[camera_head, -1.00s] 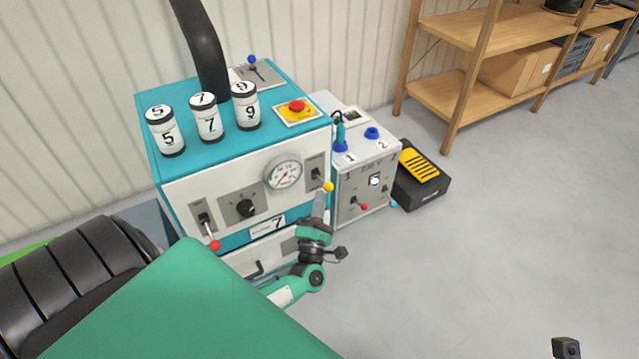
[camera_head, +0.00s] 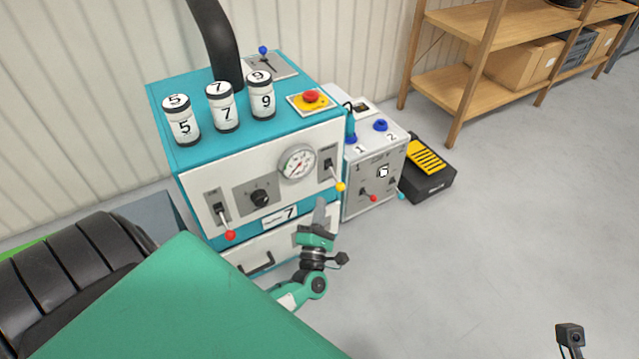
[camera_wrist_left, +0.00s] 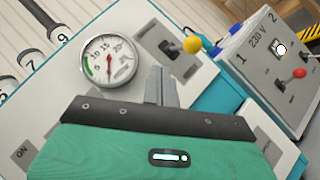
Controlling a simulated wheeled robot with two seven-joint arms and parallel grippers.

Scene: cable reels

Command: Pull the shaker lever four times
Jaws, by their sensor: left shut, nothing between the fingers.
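The yellow-knobbed lever (camera_head: 340,187) sits at the right of the teal and white machine's front panel, pointing down and outward. Its label is too small to read. In the left wrist view the yellow knob (camera_wrist_left: 192,45) is up and right of the fingertips. My left gripper (camera_head: 321,208) is shut and empty, in front of the panel, below and left of the knob, apart from it. Its closed fingers also show in the left wrist view (camera_wrist_left: 161,75). My right gripper is out of view; only a black part of mine shows at the bottom right.
A red-knobbed lever (camera_head: 230,235), a dial (camera_head: 260,198) and a gauge (camera_head: 298,162) share the panel. Numbered canisters (camera_head: 223,108) and a red emergency button (camera_head: 311,97) are on top. A grey power box (camera_head: 374,180) stands close right. The floor in front is clear.

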